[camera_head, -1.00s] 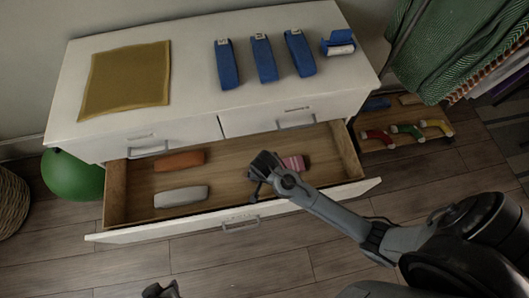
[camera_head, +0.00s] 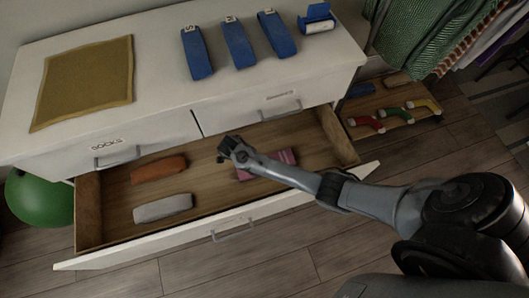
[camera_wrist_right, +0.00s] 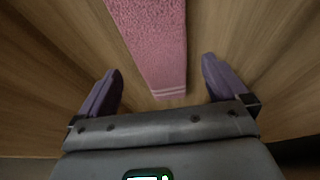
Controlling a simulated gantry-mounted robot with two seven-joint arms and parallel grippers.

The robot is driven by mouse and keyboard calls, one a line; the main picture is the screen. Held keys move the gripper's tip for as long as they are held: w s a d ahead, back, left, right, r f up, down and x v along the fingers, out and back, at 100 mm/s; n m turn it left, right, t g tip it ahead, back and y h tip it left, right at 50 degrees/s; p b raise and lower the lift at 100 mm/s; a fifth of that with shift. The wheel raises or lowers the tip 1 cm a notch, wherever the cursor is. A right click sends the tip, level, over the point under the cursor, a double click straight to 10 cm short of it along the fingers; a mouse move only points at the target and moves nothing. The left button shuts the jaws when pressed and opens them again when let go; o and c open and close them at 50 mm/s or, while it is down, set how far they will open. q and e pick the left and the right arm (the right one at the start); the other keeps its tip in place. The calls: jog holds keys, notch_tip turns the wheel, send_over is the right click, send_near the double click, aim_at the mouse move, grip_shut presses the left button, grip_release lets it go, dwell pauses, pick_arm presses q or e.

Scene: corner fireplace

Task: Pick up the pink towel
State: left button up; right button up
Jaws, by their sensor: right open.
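The pink towel (camera_head: 283,158) lies folded in the open lower drawer (camera_head: 215,243), partly hidden behind my right arm in the head view. In the right wrist view the towel (camera_wrist_right: 155,40) runs from the top edge down between the fingers, its white-striped end near the palm. My right gripper (camera_head: 225,152) is over the drawer; in the wrist view its two purple fingers (camera_wrist_right: 162,68) are spread on either side of the towel, with gaps at both sides. I cannot tell its exact height above the towel. My left gripper is not in view.
An orange towel (camera_head: 159,169) and a grey towel (camera_head: 163,208) lie in the drawer's left part. A yellow cloth (camera_head: 85,80) and several blue items (camera_head: 239,42) are on the dresser top (camera_head: 150,100). A green ball (camera_head: 40,198) is at left; colourful socks (camera_head: 393,115) are at right.

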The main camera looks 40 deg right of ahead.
jog(key=b+x, duration=0.3)
jog(key=x, duration=0.2)
jog(key=shift+s+d+f, duration=0.1)
jog(key=shift+d, duration=0.05)
jog(key=shift+s+d+f+b, duration=0.15)
jog(key=shift+d+f+b, duration=0.05)
jog(key=shift+f+b, duration=0.2)
jog(key=c, duration=0.9)
jog(key=shift+c, duration=0.3)
jog(key=shift+a+r, duration=0.1)
jog(key=shift+r, duration=0.15)
